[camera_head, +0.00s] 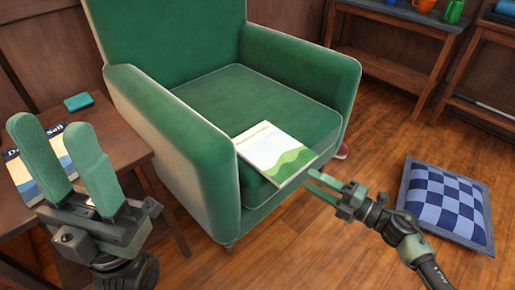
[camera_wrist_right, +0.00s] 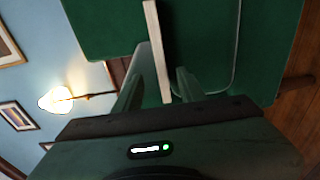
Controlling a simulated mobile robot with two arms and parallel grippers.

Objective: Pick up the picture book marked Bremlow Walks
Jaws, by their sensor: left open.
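A picture book (camera_head: 275,151) with a white cover and green hills lies on the green armchair's seat (camera_head: 255,100), its front end reaching over the seat's edge. Its small title is too blurred to read. My right gripper (camera_head: 314,181) is open just off the book's front right side. In the right wrist view the book's pale edge (camera_wrist_right: 155,50) shows between the two fingers (camera_wrist_right: 165,80), with gaps beside it; I cannot tell how deep it sits. My left gripper (camera_head: 62,160) is open and empty, raised by the side table at left.
A wooden side table (camera_head: 110,130) holds another book (camera_head: 25,165), partly hidden by my left gripper, and a small teal object (camera_head: 78,102). A blue checked cushion (camera_head: 445,205) lies on the floor at right. Shelves (camera_head: 385,50) stand behind. Floor before the chair is clear.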

